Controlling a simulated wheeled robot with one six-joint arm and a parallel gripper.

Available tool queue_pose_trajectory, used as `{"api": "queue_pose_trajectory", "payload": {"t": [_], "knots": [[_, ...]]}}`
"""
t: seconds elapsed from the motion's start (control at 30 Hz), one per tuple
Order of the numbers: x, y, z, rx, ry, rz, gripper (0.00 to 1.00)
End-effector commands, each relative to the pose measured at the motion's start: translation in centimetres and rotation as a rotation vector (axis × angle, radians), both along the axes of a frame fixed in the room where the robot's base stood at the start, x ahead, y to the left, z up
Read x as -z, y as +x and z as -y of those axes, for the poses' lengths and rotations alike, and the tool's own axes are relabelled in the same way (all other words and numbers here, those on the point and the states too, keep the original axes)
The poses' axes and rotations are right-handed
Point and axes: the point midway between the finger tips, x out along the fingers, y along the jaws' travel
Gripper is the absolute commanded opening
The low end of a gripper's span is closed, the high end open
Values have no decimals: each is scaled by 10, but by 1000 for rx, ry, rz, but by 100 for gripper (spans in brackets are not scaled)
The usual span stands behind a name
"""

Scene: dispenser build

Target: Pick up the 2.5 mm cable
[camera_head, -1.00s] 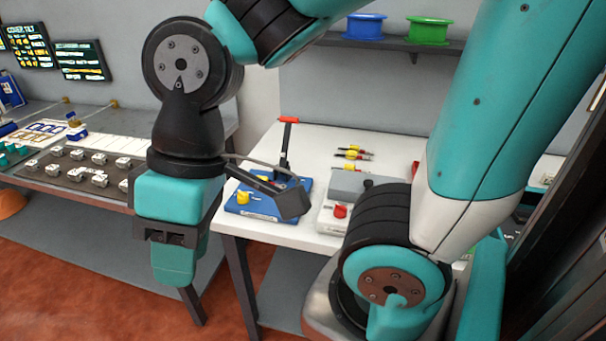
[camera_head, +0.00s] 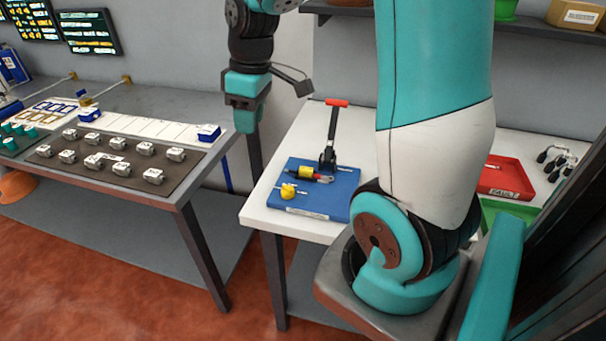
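My gripper (camera_head: 245,118) hangs over the gap between the two tables, left of the white table. Its fingers point down and overlap in this view, so I cannot tell whether it is open or shut. I see nothing held in it. A blue board (camera_head: 332,204) on the white table carries an upright lever with a red handle (camera_head: 337,102). A short yellow and black piece with a red part and a metal end (camera_head: 307,173) lies on the board. No cable marked 2.5 mm can be made out. My arm hides the middle of the white table.
A red tray (camera_head: 503,178) and several black-handled parts (camera_head: 555,158) stand at right. The front left of the white table (camera_head: 262,213) is bare.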

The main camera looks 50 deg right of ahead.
Motion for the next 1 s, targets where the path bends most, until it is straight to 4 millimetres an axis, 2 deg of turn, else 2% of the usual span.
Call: {"api": "queue_pose_trajectory", "payload": {"t": [0.03,0.1,0.2,0.3,0.47,0.8,1.0], "knots": [[15,5,45,38,-26,-21,32],[28,4,95,57,-59,-44,32],[43,-4,144,73,-88,-73,32],[53,-11,170,77,-101,-91,32],[76,-14,175,72,-102,-100,32],[151,-13,173,69,-103,-97,32],[172,-12,173,70,-104,-94,32]]}}
